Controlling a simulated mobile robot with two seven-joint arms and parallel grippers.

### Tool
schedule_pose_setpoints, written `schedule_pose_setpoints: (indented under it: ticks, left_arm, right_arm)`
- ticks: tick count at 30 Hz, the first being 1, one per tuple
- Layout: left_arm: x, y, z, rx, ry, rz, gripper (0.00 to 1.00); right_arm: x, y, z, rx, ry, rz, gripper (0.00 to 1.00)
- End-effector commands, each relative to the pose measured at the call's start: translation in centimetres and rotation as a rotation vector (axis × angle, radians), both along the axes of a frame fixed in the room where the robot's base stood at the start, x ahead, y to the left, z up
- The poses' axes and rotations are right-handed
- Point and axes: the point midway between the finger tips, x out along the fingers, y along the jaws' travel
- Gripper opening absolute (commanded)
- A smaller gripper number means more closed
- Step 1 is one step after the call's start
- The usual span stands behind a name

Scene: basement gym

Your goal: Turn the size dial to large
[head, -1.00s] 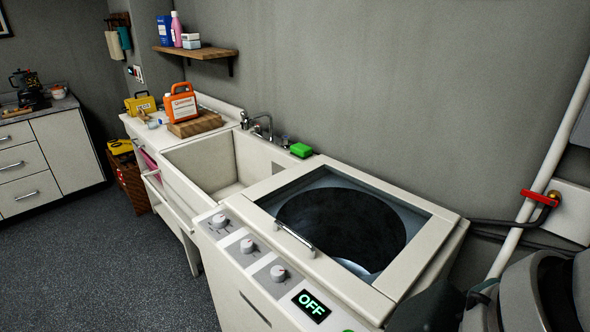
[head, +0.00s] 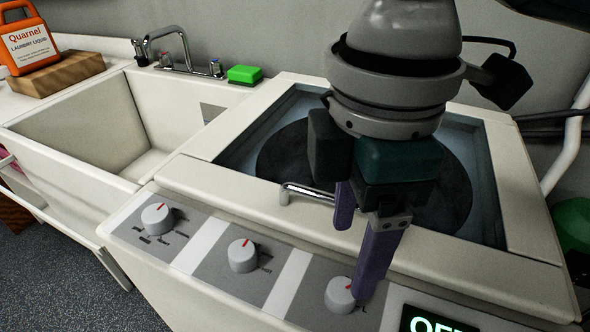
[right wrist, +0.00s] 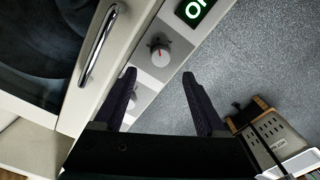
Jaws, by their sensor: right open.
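Three round grey dials with red marks sit on the washer's front panel: a left dial (head: 157,218), a middle dial (head: 242,255) and a right dial (head: 339,296). Their lettering is too small to read, so I cannot tell which is the size dial. My right gripper (head: 356,262) is open and points down over the panel. One finger overlaps the right dial's edge in the head view; contact is unclear. In the right wrist view the right dial (right wrist: 160,51) shows just beyond and between the open fingers (right wrist: 160,75). My left gripper is out of view.
The washer lid (head: 225,148) is shut, with a metal handle (head: 300,190). A display (head: 430,322) is beside the right dial.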

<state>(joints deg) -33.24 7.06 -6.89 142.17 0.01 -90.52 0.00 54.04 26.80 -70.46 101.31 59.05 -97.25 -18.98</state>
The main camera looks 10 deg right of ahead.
Motion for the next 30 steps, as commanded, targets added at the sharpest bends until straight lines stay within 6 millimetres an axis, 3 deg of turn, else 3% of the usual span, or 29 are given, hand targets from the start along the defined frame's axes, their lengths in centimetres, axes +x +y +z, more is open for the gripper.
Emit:
schedule_pose_setpoints:
  ticks: [6,12,24,30]
  left_arm:
    - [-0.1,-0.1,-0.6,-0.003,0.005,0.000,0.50]
    - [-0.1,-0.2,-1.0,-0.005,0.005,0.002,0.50]
    - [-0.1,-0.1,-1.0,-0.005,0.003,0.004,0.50]
    - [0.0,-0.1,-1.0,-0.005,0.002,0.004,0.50]
  right_arm:
    - [-0.1,0.1,-4.4,0.000,0.003,-0.001,0.73]
    - [-0.1,0.0,-7.2,0.000,0.001,-0.001,0.73]
    - [-0.1,0.1,-8.0,0.001,-0.001,0.000,0.72]
    - [-0.1,0.1,-8.0,0.002,-0.001,0.000,0.50]
